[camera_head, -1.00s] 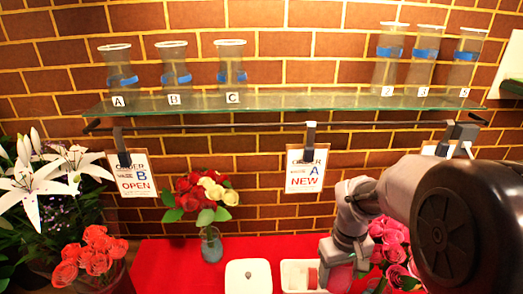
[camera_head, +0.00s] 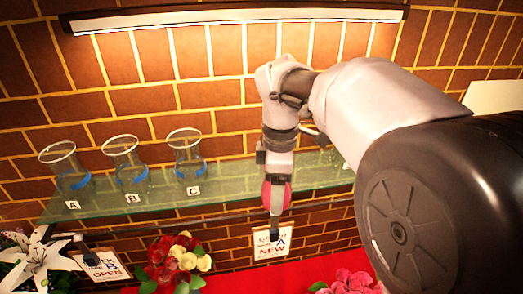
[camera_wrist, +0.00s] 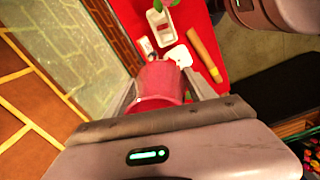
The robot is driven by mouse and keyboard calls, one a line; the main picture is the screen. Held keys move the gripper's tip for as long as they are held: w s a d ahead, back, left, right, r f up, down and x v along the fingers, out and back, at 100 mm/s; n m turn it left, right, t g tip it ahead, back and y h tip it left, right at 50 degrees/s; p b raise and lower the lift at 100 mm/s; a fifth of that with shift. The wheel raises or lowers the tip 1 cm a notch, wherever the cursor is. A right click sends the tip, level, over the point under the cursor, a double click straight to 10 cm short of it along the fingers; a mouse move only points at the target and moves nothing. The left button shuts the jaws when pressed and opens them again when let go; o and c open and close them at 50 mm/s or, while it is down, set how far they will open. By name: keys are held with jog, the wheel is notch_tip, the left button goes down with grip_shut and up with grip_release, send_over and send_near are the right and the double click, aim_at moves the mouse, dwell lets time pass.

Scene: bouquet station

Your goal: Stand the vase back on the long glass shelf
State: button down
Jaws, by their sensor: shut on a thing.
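My gripper (camera_head: 276,196) is shut on a red, cup-shaped vessel (camera_wrist: 158,84), which looks like the vase. In the head view it hangs in front of the long glass shelf (camera_head: 232,190), near the front edge and above an order card. I cannot tell whether it touches the shelf. In the wrist view the glass shelf (camera_wrist: 72,42) lies at the left, and the vessel sits between the two fingers. Glass vases A (camera_head: 70,175), B (camera_head: 128,168) and C (camera_head: 187,160) stand upright on the left part of the shelf.
A light bar (camera_head: 235,18) runs along the wall above. The shelf right of vase C looks clear up to my arm, which hides much of its right side. A bouquet (camera_head: 175,262) stands below. White containers (camera_wrist: 160,25) sit on the red table.

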jog(key=w+p, duration=0.1)
jog(key=w, duration=0.3)
jog(key=w+p, duration=0.2)
jog(key=w, duration=0.2)
jog(key=w+a+f+p, duration=0.1)
jog(key=w+p, duration=0.1)
jog(key=w, duration=0.3)
jog(key=shift+w, duration=0.1)
jog(key=f, duration=0.3)
jog(key=shift+s+f, duration=0.1)
jog(key=shift+s, duration=0.1)
jog(key=shift+w+f, duration=0.25)
jog(key=shift+w, duration=0.05)
jog(key=shift+s, duration=0.2)
jog(key=c, duration=0.7)
grip_release()
jog(key=o, duration=0.4)
jog(key=shift+f, duration=0.1)
